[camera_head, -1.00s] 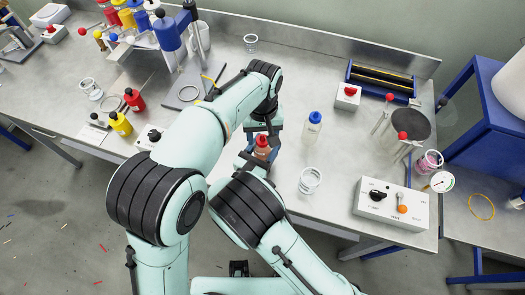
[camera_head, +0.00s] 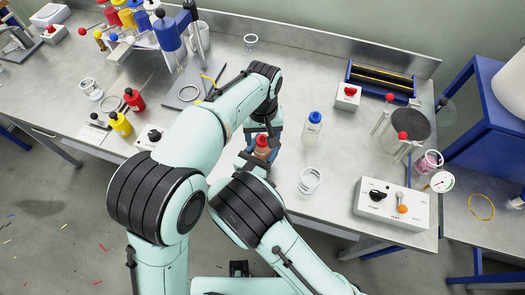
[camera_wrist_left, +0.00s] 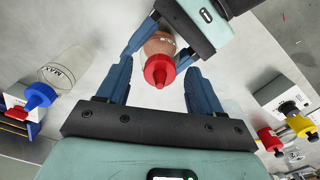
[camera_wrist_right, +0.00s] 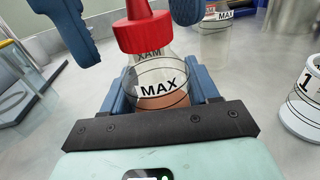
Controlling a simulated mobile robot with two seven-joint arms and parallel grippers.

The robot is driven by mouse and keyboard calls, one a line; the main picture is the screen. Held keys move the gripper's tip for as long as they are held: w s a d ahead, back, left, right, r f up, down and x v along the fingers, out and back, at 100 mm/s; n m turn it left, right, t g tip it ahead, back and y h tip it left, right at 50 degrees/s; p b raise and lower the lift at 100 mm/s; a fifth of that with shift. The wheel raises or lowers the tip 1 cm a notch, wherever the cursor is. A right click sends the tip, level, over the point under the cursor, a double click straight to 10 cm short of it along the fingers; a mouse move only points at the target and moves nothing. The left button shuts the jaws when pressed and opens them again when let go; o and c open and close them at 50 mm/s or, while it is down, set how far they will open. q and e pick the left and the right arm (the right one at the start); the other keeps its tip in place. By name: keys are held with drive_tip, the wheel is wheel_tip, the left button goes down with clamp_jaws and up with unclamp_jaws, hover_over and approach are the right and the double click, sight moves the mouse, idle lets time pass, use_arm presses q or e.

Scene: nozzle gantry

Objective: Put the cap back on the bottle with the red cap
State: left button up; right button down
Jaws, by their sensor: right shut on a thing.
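The bottle with the red cap (camera_head: 262,148) stands upright between my two grippers, with orange-brown liquid low inside. In the right wrist view its red cap (camera_wrist_right: 143,28) sits on the bottle neck; I cannot tell how tight it is. My right gripper (camera_wrist_right: 162,92) is shut on the bottle body, one finger on each side. My left gripper (camera_wrist_left: 158,76) is open, its fingers on either side of the red cap (camera_wrist_left: 159,70) with gaps to it. In the head view my left gripper (camera_head: 262,131) is at the bottle's far side and partly hides it.
A bottle with a blue cap (camera_head: 312,128) stands to the right, and a clear beaker (camera_head: 310,181) nearer the front edge. A white control box (camera_head: 391,204) is further right. Bench between the blue-capped bottle and beaker is clear.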

use_arm(q)
drive_tip(key=shift+r, duration=0.1)
wheel_tip(320, 180, up, 12)
idle(0.5)
use_arm(e)
drive_tip(key=shift+c, duration=1)
unclamp_jaws()
drive_tip(key=shift+a, duration=0.1)
